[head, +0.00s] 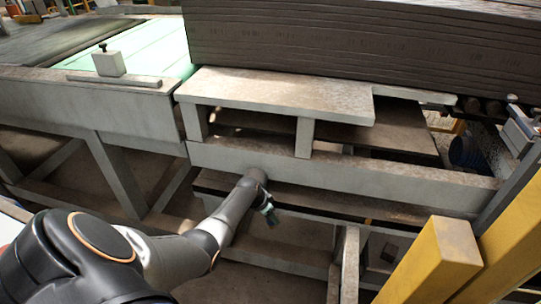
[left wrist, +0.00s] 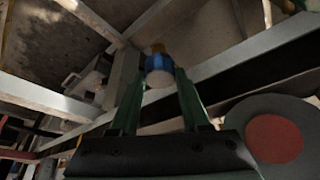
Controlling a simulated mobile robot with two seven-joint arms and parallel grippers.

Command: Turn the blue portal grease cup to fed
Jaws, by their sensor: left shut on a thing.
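The blue grease cup (left wrist: 159,63) shows in the left wrist view as a small round piece with a blue band, a pale face and a brass-coloured part behind it. My left gripper (left wrist: 160,76) has its two green fingers on either side of the cup and is shut on it. In the head view my left gripper (head: 268,212) is small and dark, beside the lower beam of the grey frame. The cup cannot be made out there. Its marking is too small to read. My right gripper is not in view.
A grey frame beam (head: 330,168) runs above my left gripper, with a raised shelf (head: 280,88) over it. Yellow posts (head: 440,262) stand at the right. A dark disc with a red centre (left wrist: 274,139) is right of the fingers in the left wrist view.

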